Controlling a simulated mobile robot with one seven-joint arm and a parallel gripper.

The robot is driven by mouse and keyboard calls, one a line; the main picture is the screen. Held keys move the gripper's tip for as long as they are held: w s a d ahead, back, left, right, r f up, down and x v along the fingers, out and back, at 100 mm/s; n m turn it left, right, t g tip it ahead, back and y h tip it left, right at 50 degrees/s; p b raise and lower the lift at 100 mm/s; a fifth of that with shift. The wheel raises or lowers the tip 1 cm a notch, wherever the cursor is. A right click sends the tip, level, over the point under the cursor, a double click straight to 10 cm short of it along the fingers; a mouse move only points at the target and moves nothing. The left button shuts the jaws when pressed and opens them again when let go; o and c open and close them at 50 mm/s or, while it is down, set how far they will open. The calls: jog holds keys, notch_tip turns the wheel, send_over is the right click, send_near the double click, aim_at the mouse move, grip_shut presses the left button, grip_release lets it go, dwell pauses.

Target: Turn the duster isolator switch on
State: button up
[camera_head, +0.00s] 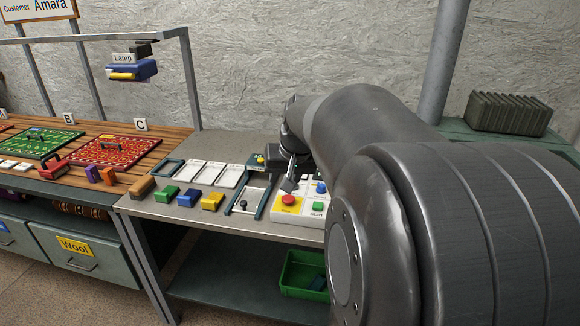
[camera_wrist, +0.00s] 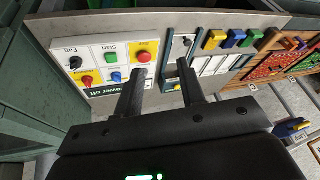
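No label reading duster isolator is legible. Beside the panel, a dark-railed frame (camera_wrist: 171,45) holds a small black knob (camera_wrist: 187,42). In the head view the panel (camera_head: 286,211) is partly hidden by my arm, and the railed frame (camera_head: 258,203) lies left of it. My gripper (camera_wrist: 161,68) is open and empty, its fingers apart over the gap between panel and frame. In the head view my gripper (camera_head: 290,184) is mostly hidden.
The metal bench (camera_head: 222,222) carries white trays (camera_head: 207,174) and green, blue and yellow blocks. A wooden table (camera_head: 80,150) with patterned boards stands left. A green bin (camera_head: 303,274) sits on the lower shelf. A grey post (camera_head: 440,60) rises behind my arm.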

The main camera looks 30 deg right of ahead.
jog(key=w+d+f+m+g+h, duration=0.1)
jog(key=w+d+f, duration=0.15)
jog(key=d, duration=0.75)
jog(key=w+d+f+m+h, duration=0.15)
jog(key=d+f, duration=0.25)
jog(key=d, duration=0.5)
jog(key=w+d+f+m+g, duration=0.1)
jog(key=d+f+m, duration=0.15)
jog(key=d, duration=0.75)
jog(key=shift+n, duration=0.5)
jog(key=x, duration=1.1)
grip_shut()
